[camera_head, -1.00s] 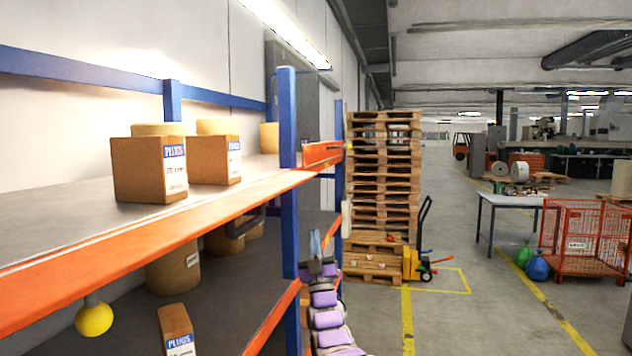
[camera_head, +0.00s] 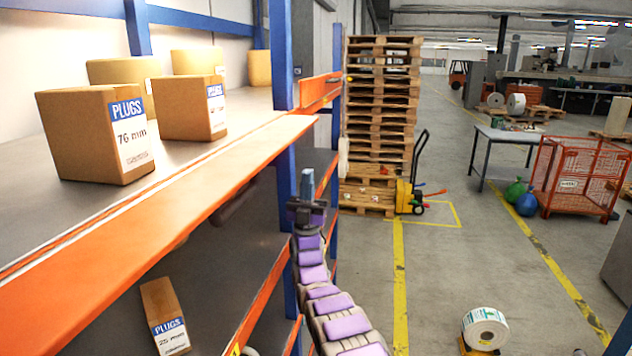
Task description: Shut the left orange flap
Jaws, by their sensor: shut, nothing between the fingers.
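The left orange flap (camera_head: 165,222) is a long panel along the front edge of the upper shelf. It lies folded outward from the shelf, with its broad face showing. A second, shorter orange flap (camera_head: 318,93) stands upright beyond the blue post. My gripper (camera_head: 307,180) is at the end of my purple-padded arm, right of the left flap's far end and in front of the shelf. It is shut and empty, pointing up. I see a gap in the picture between it and the flap; depth is hard to tell. The left flap's knob is out of view.
Boxes marked PLUGS (camera_head: 100,135) stand on the upper shelf (camera_head: 30,205), behind the flap. Another box (camera_head: 165,317) is on the lower shelf. A blue post (camera_head: 282,55) rises at the flap's far end. Stacked pallets (camera_head: 380,120) stand beyond.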

